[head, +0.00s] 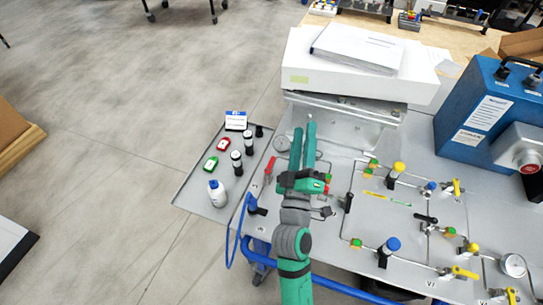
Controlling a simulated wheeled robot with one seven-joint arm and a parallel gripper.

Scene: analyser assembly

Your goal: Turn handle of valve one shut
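My gripper (304,128) has long green fingers with a narrow gap between them and nothing visible in it. It is over the left part of the grey panel (330,155), pointing towards the back. A red handle (269,168) shows just left of it. A black handle (348,202) is to its right, and another black handle (257,211) is at the panel's left edge. Yellow handles (456,187) (465,272) sit on the pipework at the right. The small labels are too blurred to tell which is valve one. My arm hides part of the panel.
A white box (300,60) with papers on top stands behind the panel. A blue unit (480,110) is at the right. A side shelf (195,200) holds bottles and small red and green items. Open floor lies left.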

